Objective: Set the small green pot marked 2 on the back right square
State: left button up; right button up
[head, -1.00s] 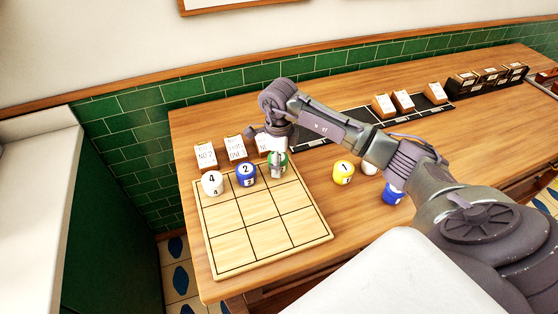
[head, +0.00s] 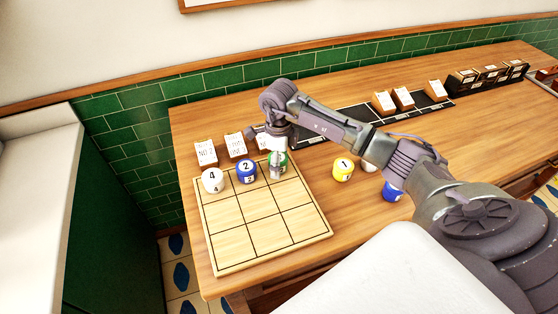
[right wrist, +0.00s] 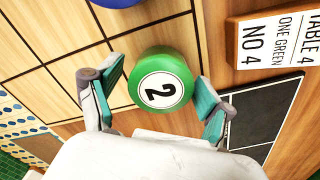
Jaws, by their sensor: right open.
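The small green pot marked 2 (right wrist: 163,60) stands upright on the back right square of the wooden grid board (head: 258,241). In the head view, the pot (head: 284,158) is partly hidden behind my right gripper (head: 277,166). In the right wrist view, my right gripper (right wrist: 157,90) is open, with one finger on each side of the pot. Gaps show between the fingers and the pot there. The pot's lid reads 2. My left gripper is not in view.
A blue pot marked 2 (head: 246,172) and a white pot marked 4 (head: 212,181) stand on the other back squares. A yellow pot (head: 343,170), a white pot (head: 370,167) and a blue pot (head: 391,191) stand right of the board. Order cards (head: 205,154) stand behind it.

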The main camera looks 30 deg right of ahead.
notch_tip(320, 180, up, 11)
jog(key=b, duration=0.3)
jog(key=shift+f, duration=0.1)
jog(key=shift+r, duration=0.6)
